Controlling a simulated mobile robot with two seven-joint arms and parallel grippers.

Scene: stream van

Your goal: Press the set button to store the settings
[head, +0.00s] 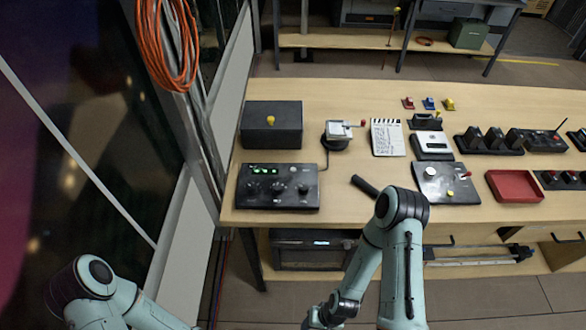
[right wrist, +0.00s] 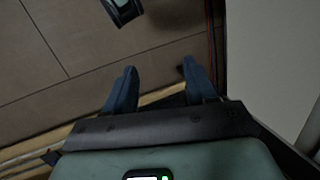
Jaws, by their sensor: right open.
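A black control panel (head: 277,186) with green indicator lights and several knobs lies at the table's near left. A grey panel (head: 446,183) with a white dial, a yellow button (head: 450,194) and a red-tipped lever lies right of centre. No label is readable, so I cannot tell which control is the set button. My right gripper (right wrist: 160,88) is open and empty, with its two fingers apart over the floor. In the head view my right forearm hangs in front of the table, below its top. My left arm shows at the lower left; its gripper is out of view.
A black box with a yellow knob (head: 271,124), a crank device (head: 339,134), a clapperboard (head: 387,138) and a red tray (head: 514,186) stand on the wooden table (head: 340,215). A dark stick (head: 365,186) lies near my right arm. A glass wall borders the left.

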